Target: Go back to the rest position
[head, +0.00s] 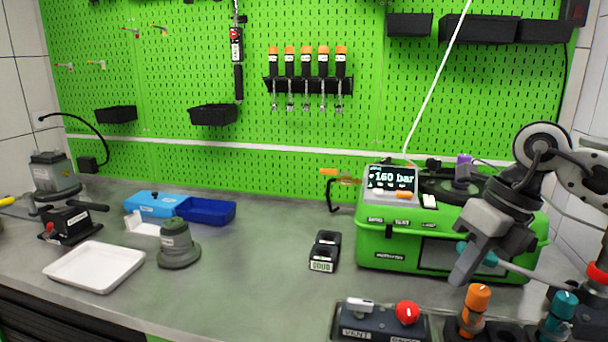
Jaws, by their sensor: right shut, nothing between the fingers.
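My right gripper (462,272) is shut and empty. Its arm comes in from the right, and its fingers point down and to the left in front of the green test bench case (400,245). The case carries a display (391,178) that reads 160 bar. The fingertips are above and behind the orange-topped knob (474,305) in the picture; I cannot tell how far apart they are. The gripper and arm hide part of the case's front and right side. My left gripper is out of view.
A control box with a red knob (407,313) and a teal knob (560,310) stand at the front right. A white tray (95,267), a grey-green device (177,246) and a blue bin (205,210) are at left. The middle worktop is mostly clear.

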